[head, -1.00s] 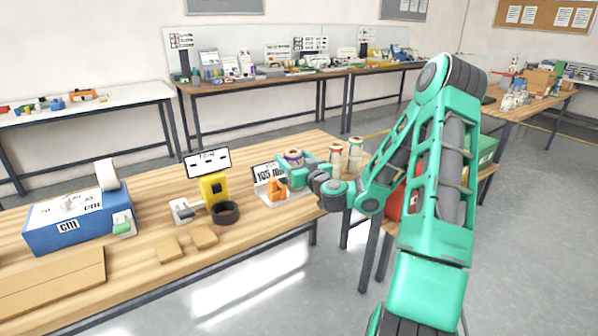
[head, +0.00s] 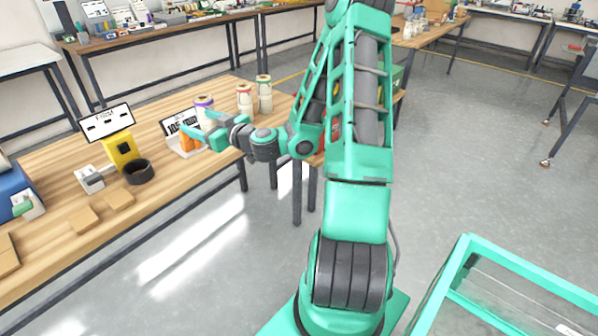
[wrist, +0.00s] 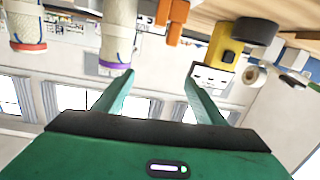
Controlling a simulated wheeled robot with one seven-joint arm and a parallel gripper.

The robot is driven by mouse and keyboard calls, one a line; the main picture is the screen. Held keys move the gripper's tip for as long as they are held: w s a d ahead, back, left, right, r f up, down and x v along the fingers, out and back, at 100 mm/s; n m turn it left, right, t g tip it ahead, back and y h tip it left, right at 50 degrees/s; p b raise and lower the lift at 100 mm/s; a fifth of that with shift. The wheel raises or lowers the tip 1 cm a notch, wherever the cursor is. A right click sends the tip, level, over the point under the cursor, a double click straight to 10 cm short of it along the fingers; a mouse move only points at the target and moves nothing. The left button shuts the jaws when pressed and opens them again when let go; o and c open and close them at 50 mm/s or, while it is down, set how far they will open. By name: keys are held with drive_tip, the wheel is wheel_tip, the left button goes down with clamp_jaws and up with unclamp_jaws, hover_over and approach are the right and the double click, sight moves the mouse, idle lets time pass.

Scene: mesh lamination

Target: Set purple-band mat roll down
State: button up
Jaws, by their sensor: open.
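The purple-band mat roll (head: 204,111) stands upright on the wooden workbench (head: 158,180), left of two similar rolls. It also shows in the wrist view (wrist: 119,30), upside down, with its purple band by one fingertip. My gripper (head: 198,126) is open and empty in front of this roll. In the wrist view my gripper (wrist: 160,72) has its fingers spread wide, and the roll appears beyond and left of the gap rather than between them. Whether a finger touches the roll cannot be told. My gripper hides part of the roll's lower side in the head view.
A red-band roll (head: 244,100) and a green-band roll (head: 264,95) stand to the right. A display sign (head: 176,122) and an orange item (head: 187,142) are close on the left. A yellow device (head: 122,150) and black ring (head: 138,172) stand farther left.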

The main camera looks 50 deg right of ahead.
drive_tip(key=s+a+f+n+g+y, duration=0.35)
drive_tip(key=s+a+f+g, duration=0.25)
drive_tip(key=s+a+g, duration=0.3)
drive_tip(key=s+d+r+m+g+h, duration=0.1)
drive_tip(key=s+d+r+m+g, duration=0.1)
drive_tip(key=s, duration=0.9)
drive_tip(key=s+d+r+m+g+h, duration=0.2)
drive_tip(key=s+m, duration=0.4)
drive_tip(key=s, duration=0.5)
drive_tip(key=s+d+r+m+g+h, duration=0.2)
drive_tip(key=s+d+r+m+g, duration=0.1)
drive_tip(key=s, duration=0.8)
drive_tip(key=shift+s+d+m+g, duration=0.15)
drive_tip(key=shift+d+m+g, duration=0.45)
drive_tip(key=shift+d, duration=0.65)
drive_tip(key=shift+r, duration=0.1)
